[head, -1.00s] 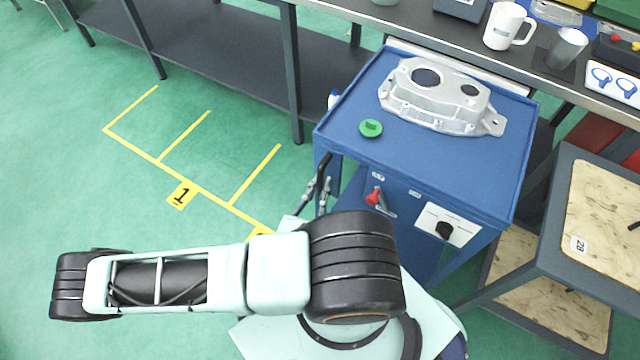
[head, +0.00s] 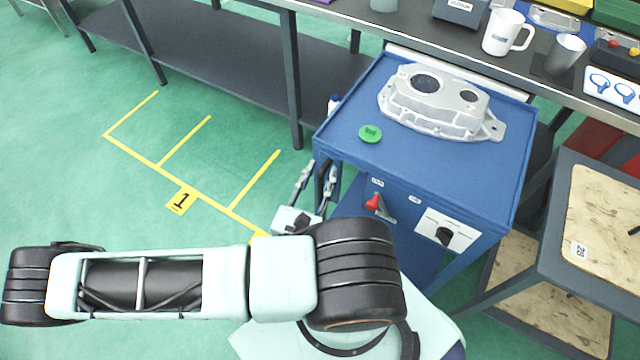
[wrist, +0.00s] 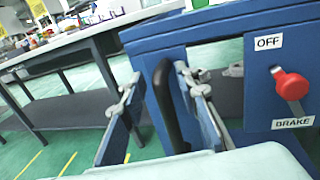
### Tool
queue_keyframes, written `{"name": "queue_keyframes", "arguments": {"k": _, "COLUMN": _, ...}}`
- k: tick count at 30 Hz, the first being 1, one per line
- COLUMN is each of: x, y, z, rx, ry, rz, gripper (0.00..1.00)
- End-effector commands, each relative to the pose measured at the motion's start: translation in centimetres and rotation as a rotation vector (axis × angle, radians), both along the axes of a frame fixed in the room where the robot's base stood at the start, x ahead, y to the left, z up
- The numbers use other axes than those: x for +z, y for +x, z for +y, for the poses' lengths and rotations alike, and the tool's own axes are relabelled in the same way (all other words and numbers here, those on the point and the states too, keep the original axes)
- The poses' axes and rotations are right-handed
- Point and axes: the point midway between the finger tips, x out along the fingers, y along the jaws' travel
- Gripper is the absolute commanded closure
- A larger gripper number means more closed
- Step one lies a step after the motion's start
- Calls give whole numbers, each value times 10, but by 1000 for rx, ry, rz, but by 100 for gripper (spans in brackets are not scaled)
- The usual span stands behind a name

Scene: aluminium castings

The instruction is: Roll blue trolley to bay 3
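The blue trolley (head: 470,170) stands at the right beside the bench. It also shows in the wrist view (wrist: 215,30). Its black upright handle (wrist: 166,105) is on its left side. My gripper (head: 316,185) is open at the handle, with one finger on each side in the wrist view (wrist: 160,95); a gap shows beside the left finger. A red-knobbed brake lever (wrist: 291,86) sits between OFF and BRAKE labels. Yellow floor lines (head: 184,181) mark bays, with a tag reading 1 (head: 181,200). No tag reading 3 is visible; my arm hides part of the floor.
A metal casting (head: 440,100) and a green cap (head: 370,133) lie on the trolley top. The bench (head: 345,12) runs behind. A grey-framed rack with wooden boards (head: 600,210) stands close at right. Green floor at left is clear.

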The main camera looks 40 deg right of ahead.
Motion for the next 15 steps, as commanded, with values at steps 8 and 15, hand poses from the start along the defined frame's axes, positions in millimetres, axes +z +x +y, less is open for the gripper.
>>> {"name": "queue_keyframes", "arguments": {"k": 8, "x": 24, "y": 0, "z": 0, "rx": 1, "ry": 1, "rz": 1, "gripper": 71}}
{"name": "queue_keyframes", "arguments": {"k": 15, "x": 26, "y": 0, "z": 0, "rx": 1, "ry": 1, "rz": 1, "gripper": 71}}
